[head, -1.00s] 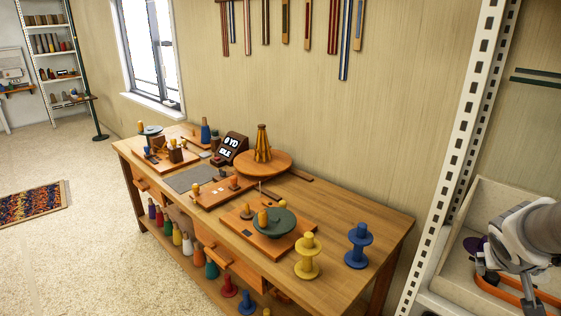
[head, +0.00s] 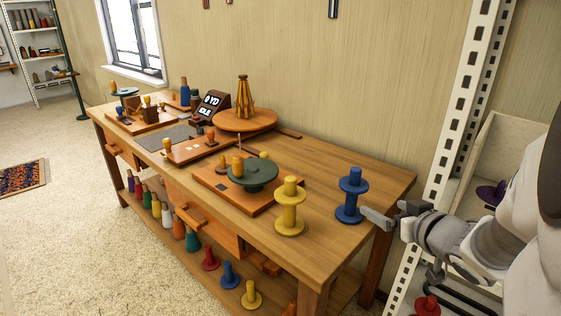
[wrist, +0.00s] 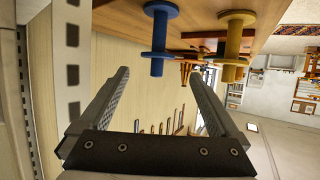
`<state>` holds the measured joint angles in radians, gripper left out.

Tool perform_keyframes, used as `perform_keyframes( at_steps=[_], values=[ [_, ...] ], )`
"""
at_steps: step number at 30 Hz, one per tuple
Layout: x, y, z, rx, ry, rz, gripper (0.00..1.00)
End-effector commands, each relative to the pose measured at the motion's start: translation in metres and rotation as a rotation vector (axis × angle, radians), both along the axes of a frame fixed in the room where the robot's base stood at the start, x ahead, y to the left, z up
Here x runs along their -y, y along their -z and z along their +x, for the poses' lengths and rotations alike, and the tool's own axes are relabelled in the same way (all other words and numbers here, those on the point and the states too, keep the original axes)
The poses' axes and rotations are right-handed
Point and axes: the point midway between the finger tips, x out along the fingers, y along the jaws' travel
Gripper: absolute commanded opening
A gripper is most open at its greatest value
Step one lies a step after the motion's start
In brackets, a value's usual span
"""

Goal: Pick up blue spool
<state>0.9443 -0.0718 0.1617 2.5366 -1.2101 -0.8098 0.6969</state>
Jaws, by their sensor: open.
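The blue spool (head: 351,196) stands upright on the wooden table near its right end. My gripper (head: 368,212) is at the table's right end, just right of the blue spool in the head view. In the wrist view my gripper (wrist: 160,92) is open, with its two fingers apart and nothing between them. The blue spool (wrist: 158,40) shows there beyond the fingertips, towards the left finger. I cannot tell from the head view whether a fingertip touches the spool.
A yellow spool (head: 289,208) stands just left of the blue one. A green round plate on a wooden base (head: 252,175) is farther left. A white perforated post (head: 440,170) rises beside my arm at the table's right end. Several spools and cones stand on the lower shelf.

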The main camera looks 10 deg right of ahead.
Motion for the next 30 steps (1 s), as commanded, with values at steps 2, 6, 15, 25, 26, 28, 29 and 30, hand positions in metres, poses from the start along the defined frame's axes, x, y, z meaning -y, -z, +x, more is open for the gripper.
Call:
perform_keyframes(
  at_steps=[2, 6, 15, 25, 26, 28, 29, 30],
  values=[
    [0.001, -0.002, 0.000, 0.004, -0.002, 0.000, 0.97],
    [0.000, -0.004, 0.006, 0.006, -0.008, 0.006, 0.97],
    [0.000, 0.001, 0.017, 0.006, -0.007, 0.006, 0.97],
    [-0.001, 0.016, 0.042, 0.002, -0.004, -0.001, 0.97],
    [-0.001, 0.017, 0.045, 0.002, -0.002, 0.001, 0.97],
    [-0.002, 0.029, 0.060, 0.003, -0.005, -0.003, 0.97],
    [-0.002, 0.032, 0.066, 0.004, -0.005, -0.003, 0.97],
    [-0.002, 0.034, 0.074, 0.005, -0.003, -0.003, 0.97]
  ],
)
